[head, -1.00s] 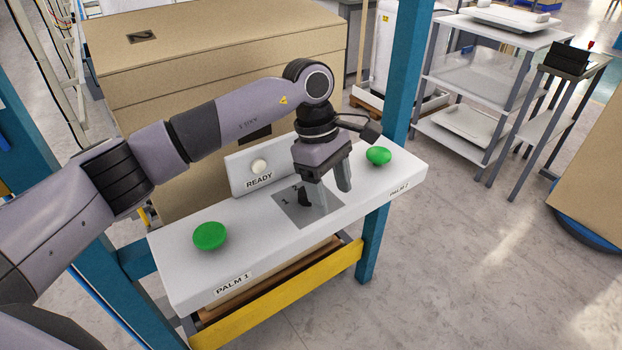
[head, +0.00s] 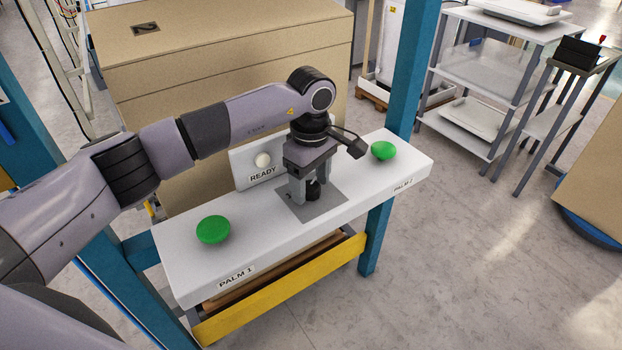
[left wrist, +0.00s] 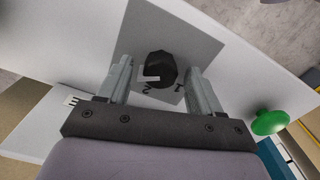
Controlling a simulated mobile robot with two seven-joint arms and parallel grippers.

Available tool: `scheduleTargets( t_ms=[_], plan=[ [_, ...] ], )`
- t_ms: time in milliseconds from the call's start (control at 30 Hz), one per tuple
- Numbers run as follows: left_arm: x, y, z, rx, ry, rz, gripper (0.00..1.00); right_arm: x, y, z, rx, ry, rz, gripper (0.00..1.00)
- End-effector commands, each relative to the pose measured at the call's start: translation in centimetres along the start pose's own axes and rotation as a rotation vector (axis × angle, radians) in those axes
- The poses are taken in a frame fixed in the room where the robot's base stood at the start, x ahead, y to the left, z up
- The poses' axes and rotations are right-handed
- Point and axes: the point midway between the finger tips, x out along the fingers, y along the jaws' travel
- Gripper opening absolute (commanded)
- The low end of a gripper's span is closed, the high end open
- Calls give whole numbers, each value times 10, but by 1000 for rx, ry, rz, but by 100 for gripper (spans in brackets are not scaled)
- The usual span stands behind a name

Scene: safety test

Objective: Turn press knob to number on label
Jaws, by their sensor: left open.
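The black press knob (head: 314,190) stands on a grey plate (head: 324,204) set in the white control panel (head: 262,240). In the left wrist view the knob (left wrist: 160,67) carries a white pointer mark, and the digits 2 and 1 are printed on the plate (left wrist: 180,40) close to it. My left gripper (head: 311,186) is open and points down over the plate. Its fingers stand on either side of the knob, with a gap visible in the left wrist view (left wrist: 160,75). My gripper partly hides the knob and plate markings in the head view. My right gripper is out of view.
Green palm buttons sit at the panel's left (head: 213,229) and right (head: 383,150). A READY plate (head: 240,172) with a white lamp (head: 263,160) stands behind the knob. Blue posts (head: 408,70) flank the panel. A large tan box (head: 220,65) is behind.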

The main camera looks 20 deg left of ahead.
Motion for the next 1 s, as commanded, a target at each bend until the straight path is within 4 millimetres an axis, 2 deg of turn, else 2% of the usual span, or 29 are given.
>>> scheduleTargets(
  t_ms=[100,267,300,667,1000],
  plan=[
    [0,0,0,0,-1,0,65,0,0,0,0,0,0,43],
    [0,0,0,0,-1,0,13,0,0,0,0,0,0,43],
    [0,0,0,1,-1,0,9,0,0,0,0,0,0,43],
    [0,0,1,-49,-2,1,9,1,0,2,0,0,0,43],
    [0,1,1,-288,-3,3,9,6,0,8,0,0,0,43]
  ],
)
